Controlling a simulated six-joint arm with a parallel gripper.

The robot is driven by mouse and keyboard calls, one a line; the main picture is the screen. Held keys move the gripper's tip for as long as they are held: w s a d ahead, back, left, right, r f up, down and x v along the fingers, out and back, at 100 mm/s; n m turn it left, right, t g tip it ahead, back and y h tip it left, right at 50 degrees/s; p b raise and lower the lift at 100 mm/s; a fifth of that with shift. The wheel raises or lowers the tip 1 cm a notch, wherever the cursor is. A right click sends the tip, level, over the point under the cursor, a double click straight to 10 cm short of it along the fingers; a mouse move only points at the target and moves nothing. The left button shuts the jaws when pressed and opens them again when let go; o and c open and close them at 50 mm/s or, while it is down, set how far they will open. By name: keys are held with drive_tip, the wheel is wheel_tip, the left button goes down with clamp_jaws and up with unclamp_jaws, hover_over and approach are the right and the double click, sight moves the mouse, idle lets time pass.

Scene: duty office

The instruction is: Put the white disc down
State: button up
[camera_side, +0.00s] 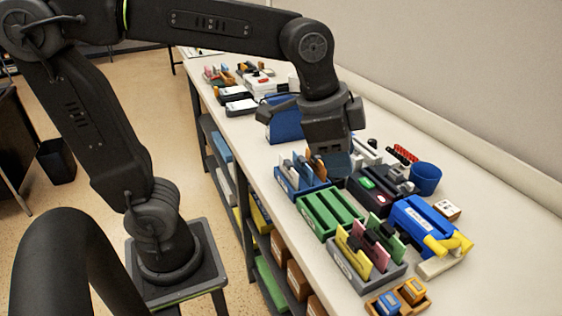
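My gripper (337,160) points down over the far part of the long table, just behind a blue rack (304,193) and left of a black device (372,192) with a green light. Its fingers are dark and small in this view, and I cannot tell whether they are open or shut. I cannot make out the white disc; it may be hidden by the gripper. Some small white pieces (367,149) show just right of the gripper, but their shape is unclear.
A green slotted rack (329,214), a grey rack (367,264) with coloured cards, a blue box (425,217) with yellow parts and a blue cup (425,178) crowd the near side. A blue bin (284,124) stands behind the gripper.

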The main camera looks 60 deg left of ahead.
drive_tip(key=s+a+f+n+t+y, duration=0.1)
drive_tip(key=s+a+f+n, duration=0.3)
drive_tip(key=s+a+n, duration=0.3)
drive_tip(key=shift+s+a+f+n+t, duration=0.15)
drive_tip(key=shift+s+a+n+t, duration=0.25)
drive_tip(key=shift+s, duration=0.3)
drive_tip(key=shift+a, duration=0.1)
idle(0.4)
